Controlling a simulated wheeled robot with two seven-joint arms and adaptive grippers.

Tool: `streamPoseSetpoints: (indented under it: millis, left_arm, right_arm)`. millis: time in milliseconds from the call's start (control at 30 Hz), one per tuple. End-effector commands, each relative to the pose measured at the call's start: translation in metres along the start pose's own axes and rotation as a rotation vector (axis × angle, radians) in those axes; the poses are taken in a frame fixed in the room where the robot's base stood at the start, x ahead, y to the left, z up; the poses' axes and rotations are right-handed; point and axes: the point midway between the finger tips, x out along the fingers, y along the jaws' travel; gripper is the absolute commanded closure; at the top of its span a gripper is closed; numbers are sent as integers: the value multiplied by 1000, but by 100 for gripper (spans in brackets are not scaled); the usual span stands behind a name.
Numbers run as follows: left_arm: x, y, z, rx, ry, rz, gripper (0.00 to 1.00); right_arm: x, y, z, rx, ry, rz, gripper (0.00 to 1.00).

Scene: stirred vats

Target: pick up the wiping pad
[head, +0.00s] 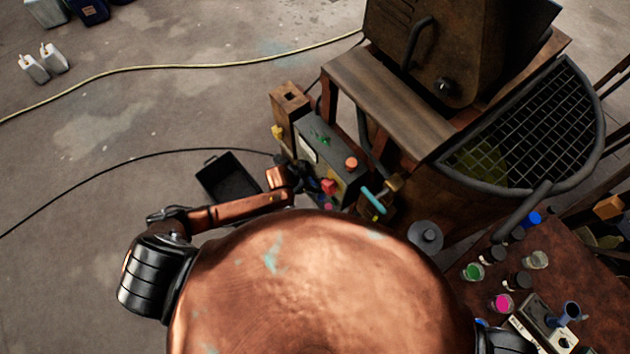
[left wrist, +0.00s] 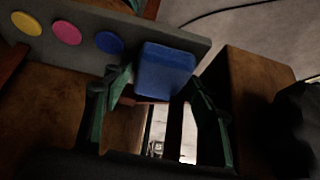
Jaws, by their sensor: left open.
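A blue block (left wrist: 166,70), which looks like the wiping pad, sits in front of a grey panel with coloured discs in the left wrist view. My left gripper (left wrist: 160,105) is open, with one dark green finger on each side of the block's lower part. I cannot tell whether the fingers touch it. In the head view my left gripper (head: 297,180) is a dark shape beside the control box, and I cannot make out the pad there. My right gripper is not in view; only part of that arm shows at the bottom right.
The control box (head: 330,155) with coloured buttons stands close to my left gripper. A black tray (head: 228,178) lies on the floor to its left. A vat with a grate (head: 530,120) stands to the right. A brown table (head: 600,290) holds several small jars. A hose (head: 190,66) crosses open floor.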

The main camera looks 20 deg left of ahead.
Motion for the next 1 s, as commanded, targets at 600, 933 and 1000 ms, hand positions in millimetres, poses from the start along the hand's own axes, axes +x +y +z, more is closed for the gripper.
streamPoseSetpoints:
  millis: [600,933,1000]
  left_arm:
    - [0,0,0,0,0,0,74]
    - [-3,0,-2,0,1,0,74]
    - [-6,0,2,-1,-2,0,74]
  right_arm:
    - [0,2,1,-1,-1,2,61]
    - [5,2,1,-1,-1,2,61]
    - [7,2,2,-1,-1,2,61]
